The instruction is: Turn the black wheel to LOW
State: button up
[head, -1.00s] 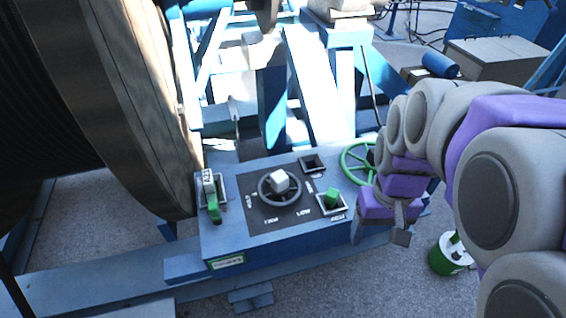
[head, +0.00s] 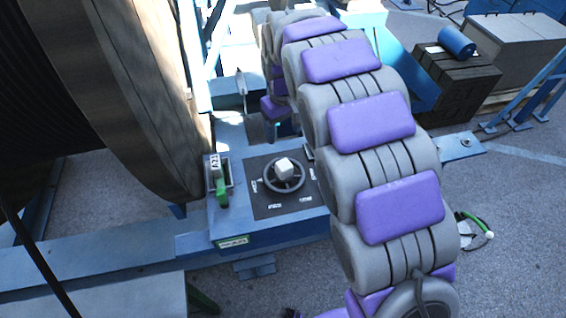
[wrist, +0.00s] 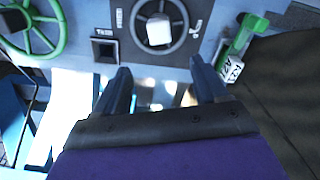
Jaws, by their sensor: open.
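The black wheel (head: 283,189) sits on a dark square plate on the blue control box (head: 228,225), with a white block (head: 284,168) at its centre. Labels surround it; they are too small to read surely now. The wheel also shows at the top of the wrist view (wrist: 160,51). My gripper (wrist: 162,80) is open and empty, its two dark fingers apart, below the wheel in that view and not touching it. In the head view my arm reaches beyond the box and its end is by the box's far side; the fingers are not clear there.
A green lever (head: 222,192) stands left of the wheel. A green handwheel (wrist: 58,38) is at the wrist view's upper left; my arm hides it in the head view. The large cable reel (head: 130,90) rises at left. A dark crate (head: 455,88) stands back right.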

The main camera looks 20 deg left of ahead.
aim_at(284, 164)
notch_tip(284, 164, down, 17)
jog(key=shift+d+f+p, duration=0.1)
jog(key=shift+d+p, duration=0.05)
jog(key=shift+p, duration=0.25)
jog(key=shift+c, duration=0.2)
grip_shut()
dwell(0.6)
